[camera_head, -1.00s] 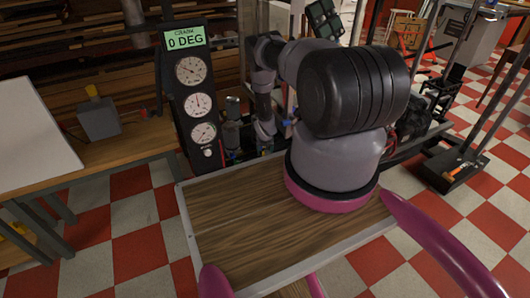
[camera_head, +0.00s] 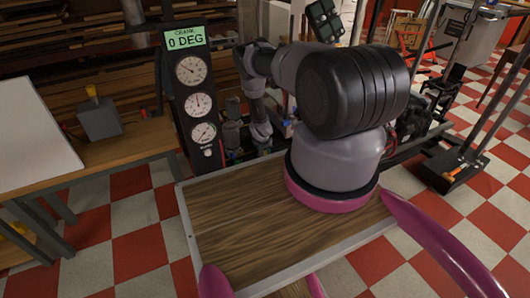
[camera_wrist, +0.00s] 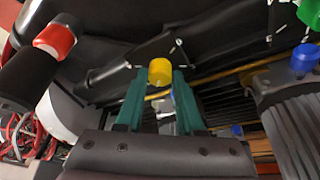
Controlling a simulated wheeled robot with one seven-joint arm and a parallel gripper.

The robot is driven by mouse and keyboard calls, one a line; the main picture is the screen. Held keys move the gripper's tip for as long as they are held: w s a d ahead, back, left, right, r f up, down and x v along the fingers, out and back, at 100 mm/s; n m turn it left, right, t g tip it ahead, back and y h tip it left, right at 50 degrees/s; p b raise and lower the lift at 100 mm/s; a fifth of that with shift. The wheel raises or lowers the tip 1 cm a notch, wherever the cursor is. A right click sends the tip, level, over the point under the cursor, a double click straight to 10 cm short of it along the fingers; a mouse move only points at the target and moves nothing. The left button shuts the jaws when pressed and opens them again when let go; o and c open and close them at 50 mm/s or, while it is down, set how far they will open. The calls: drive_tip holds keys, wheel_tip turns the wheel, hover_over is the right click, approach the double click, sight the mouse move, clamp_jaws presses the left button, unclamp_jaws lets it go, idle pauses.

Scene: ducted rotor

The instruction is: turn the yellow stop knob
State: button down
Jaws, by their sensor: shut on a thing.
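The yellow stop knob (camera_wrist: 160,72) shows in the middle of the wrist view, between the tips of two green fingers. My gripper (camera_wrist: 159,80) is shut on the knob, with its round yellow end showing past the fingertips. In the head view my arm reaches down beside the gauge panel. The knob and the fingertips cannot be made out there.
A red-capped dark cylinder (camera_wrist: 54,40) is at the upper left of the wrist view. A blue knob (camera_wrist: 304,58) and a green knob (camera_wrist: 309,12) are at the right. A gauge panel (camera_head: 194,95) reads "CRANK 0 DEG". A workbench (camera_head: 120,138) stands left.

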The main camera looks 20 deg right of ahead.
drive_tip(key=shift+m+h, duration=0.4)
drive_tip(key=shift+m, duration=0.8)
drive_tip(key=shift+g, duration=0.3)
drive_tip(key=c, duration=0.5)
unclamp_jaws()
drive_tip(key=shift+a+r, duration=0.1)
drive_tip(key=v, duration=1)
drive_tip(key=shift+s+r, duration=0.1)
drive_tip(key=shift+r, duration=0.15)
drive_tip(key=shift+r, duration=0.1)
